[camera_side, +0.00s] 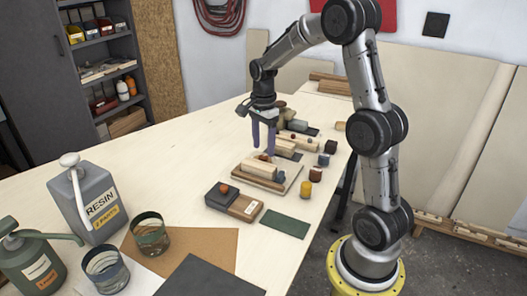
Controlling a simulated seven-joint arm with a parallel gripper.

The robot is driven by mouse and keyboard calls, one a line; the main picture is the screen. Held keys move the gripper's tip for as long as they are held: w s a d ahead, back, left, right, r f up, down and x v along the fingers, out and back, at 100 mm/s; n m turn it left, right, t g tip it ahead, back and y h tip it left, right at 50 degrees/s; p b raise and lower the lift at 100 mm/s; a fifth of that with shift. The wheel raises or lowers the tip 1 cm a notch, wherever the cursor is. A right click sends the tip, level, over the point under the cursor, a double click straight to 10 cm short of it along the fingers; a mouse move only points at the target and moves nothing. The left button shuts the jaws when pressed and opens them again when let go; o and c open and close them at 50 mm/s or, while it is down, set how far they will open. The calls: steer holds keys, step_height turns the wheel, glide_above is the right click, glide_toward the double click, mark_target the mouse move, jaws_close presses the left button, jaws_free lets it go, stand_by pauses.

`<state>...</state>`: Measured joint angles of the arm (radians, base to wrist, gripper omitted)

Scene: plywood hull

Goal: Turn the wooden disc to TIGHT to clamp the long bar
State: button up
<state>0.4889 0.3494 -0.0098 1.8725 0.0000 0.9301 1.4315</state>
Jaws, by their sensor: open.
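My gripper (263,150) points down above the table, its two purple fingers apart and empty. Just below the fingers, a long pale wooden bar (260,169) lies on a wooden board (246,177). A small orange-brown round piece (264,157) shows at the bar, close to the fingertips; it may be the wooden disc, but it is too small to be sure. I cannot tell whether the fingers touch it. Any TIGHT marking is too small to read, and the fingers partly hide the area behind them.
In front are a dark and brown block (236,201), a yellow cylinder (305,189) and a green mat (283,224). More wooden blocks (300,142) stand behind the gripper. A resin can (93,203) and glass jars (150,235) stand at the left front. The table's left middle is clear.

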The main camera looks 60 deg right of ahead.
mark_target(262, 160)
steer(key=shift+f, duration=1.4)
jaws_close()
